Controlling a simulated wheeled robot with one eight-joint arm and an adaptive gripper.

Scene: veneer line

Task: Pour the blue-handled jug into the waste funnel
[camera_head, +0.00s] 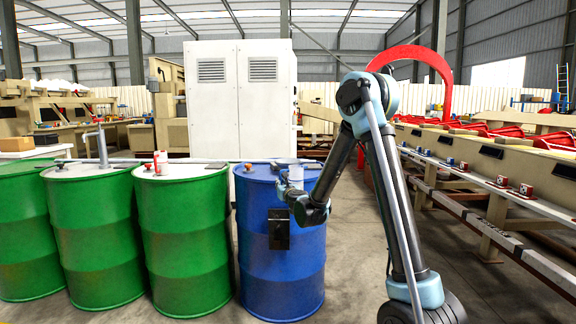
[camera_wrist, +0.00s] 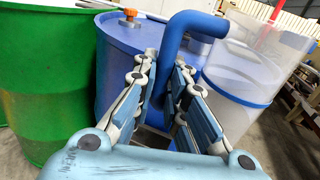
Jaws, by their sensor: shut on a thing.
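My gripper (camera_wrist: 165,68) is shut on the blue handle (camera_wrist: 190,24) of the blue-handled jug, which passes between the two fingers in the wrist view. The jug's clear body (camera_wrist: 262,55) is to the right of the fingers, with a blue band around it. I cannot tell how much it holds. In the head view my gripper (camera_head: 286,187) is at the upper right front of the blue drum (camera_head: 270,265), and the jug is too small to make out well. I cannot make out a waste funnel for certain in either view.
Several green drums (camera_head: 185,245) stand in a row left of the blue drum. A red and white bottle (camera_head: 160,162) stands on one. A white cabinet (camera_head: 240,100) is behind. A long conveyor frame (camera_head: 500,190) runs along the right. An orange cap (camera_wrist: 128,15) sits on the blue drum.

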